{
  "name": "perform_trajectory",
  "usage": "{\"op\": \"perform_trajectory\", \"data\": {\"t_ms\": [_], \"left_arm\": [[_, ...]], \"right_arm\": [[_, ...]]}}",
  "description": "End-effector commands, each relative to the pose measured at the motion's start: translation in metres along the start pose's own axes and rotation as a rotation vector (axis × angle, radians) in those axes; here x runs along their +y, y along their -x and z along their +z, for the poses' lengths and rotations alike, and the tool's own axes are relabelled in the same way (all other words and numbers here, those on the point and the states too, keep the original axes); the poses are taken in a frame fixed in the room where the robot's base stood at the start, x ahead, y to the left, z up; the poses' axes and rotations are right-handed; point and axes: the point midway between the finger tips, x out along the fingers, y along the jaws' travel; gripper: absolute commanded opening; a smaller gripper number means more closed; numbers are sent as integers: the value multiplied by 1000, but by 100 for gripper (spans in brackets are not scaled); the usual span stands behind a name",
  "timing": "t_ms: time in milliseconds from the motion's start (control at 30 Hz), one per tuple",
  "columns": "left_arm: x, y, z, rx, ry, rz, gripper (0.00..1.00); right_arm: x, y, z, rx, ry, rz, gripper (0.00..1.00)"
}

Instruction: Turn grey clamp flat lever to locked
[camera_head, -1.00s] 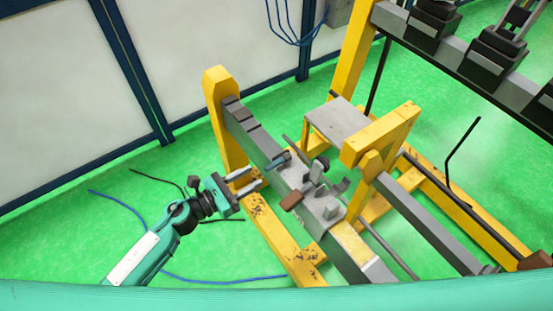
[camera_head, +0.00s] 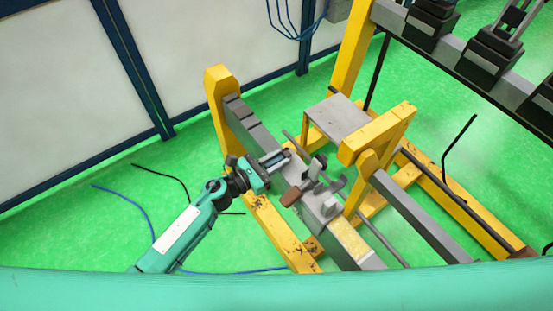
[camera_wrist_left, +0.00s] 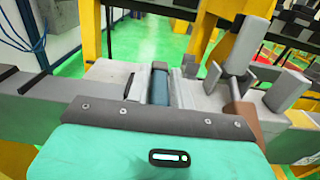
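The clamp (camera_head: 312,188) sits on top of the long grey beam in the head view. A short blue-grey lever (camera_wrist_left: 160,86) lies between the fingers of my left gripper in the wrist view. It points away from the gripper. My left gripper (camera_head: 279,157) reaches over the beam from the left, with its fingers on either side of this lever. The fingers look open, with a narrow gap beside the lever; contact is unclear. The lever is mostly hidden in the head view. My right gripper is not in view.
A brown handle (camera_head: 291,197) and upright grey clamp parts (camera_wrist_left: 240,48) stand close to the right of my left gripper. Yellow frame posts (camera_head: 222,120) support the beam. A flat grey plate (camera_head: 337,118) lies behind it. Green floor at the left is mostly clear, with cables.

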Motion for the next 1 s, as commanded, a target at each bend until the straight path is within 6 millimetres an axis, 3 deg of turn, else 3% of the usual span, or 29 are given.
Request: {"op": "perform_trajectory", "data": {"t_ms": [33,100,567,867,1000], "left_arm": [[0,0,0,0,0,0,13],[0,0,0,0,0,0,0],[3,0,-2,-4,-3,-53,0],[11,-1,-7,-4,-6,-224,0],[20,11,-7,-2,-5,-287,0]], "right_arm": [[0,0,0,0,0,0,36],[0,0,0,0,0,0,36],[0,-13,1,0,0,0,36],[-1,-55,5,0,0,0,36],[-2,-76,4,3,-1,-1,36]]}}
